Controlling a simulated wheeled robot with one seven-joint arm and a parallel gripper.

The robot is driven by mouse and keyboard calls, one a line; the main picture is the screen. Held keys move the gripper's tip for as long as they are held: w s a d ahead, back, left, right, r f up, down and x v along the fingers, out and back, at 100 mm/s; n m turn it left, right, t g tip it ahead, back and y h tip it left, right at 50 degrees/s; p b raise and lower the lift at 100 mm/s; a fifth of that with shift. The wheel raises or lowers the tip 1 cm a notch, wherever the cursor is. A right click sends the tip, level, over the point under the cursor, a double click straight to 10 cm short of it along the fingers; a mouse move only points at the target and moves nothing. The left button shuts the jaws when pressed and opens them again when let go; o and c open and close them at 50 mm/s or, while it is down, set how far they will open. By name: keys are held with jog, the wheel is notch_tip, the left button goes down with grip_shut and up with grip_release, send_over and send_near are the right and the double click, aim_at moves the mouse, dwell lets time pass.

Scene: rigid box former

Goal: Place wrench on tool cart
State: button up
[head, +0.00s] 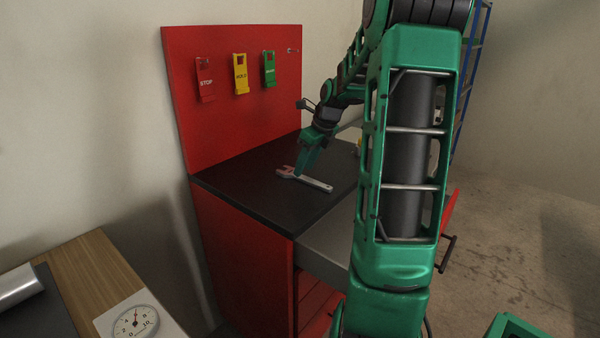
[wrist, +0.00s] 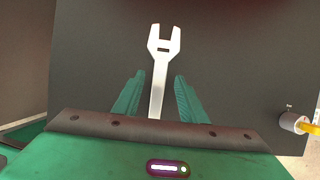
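A silver-grey wrench (head: 318,184) lies on the black top of the red tool cart (head: 240,193). In the wrist view the wrench (wrist: 163,50) points its open-jawed head away from me, and the lower handle is hidden behind my gripper's body. My gripper (head: 300,172) is at the wrench, near its head end in the head view. In the wrist view my gripper's two green fingers (wrist: 160,76) are spread, one on each side of the handle, with a visible gap on both sides. I cannot tell the exact height of the fingertips above the top.
A red back panel with STOP (head: 205,82), yellow HOLD (head: 241,75) and green (head: 269,70) tags rises behind the cart. A drawer (head: 330,240) stands open in front. A silver cylinder with a yellow end (wrist: 293,122) is right of the wrench. A wooden bench (head: 90,275) holds a dial scale (head: 135,322).

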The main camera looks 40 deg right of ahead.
aim_at(314, 181)
jog(key=v, duration=0.9)
jog(key=s+a+f+n+g, duration=0.2)
jog(key=s+a+f+n, duration=0.2)
jog(key=s+a+n, duration=0.6)
jog(key=s+a+f+n+g, duration=0.2)
jog(key=s+a+f+n, duration=0.3)
jog(key=s+a+n, duration=0.5)
jog(key=s+n, duration=0.6)
jog(key=n, duration=0.2)
jog(key=shift+s, duration=0.35)
jog(key=shift+f, duration=0.1)
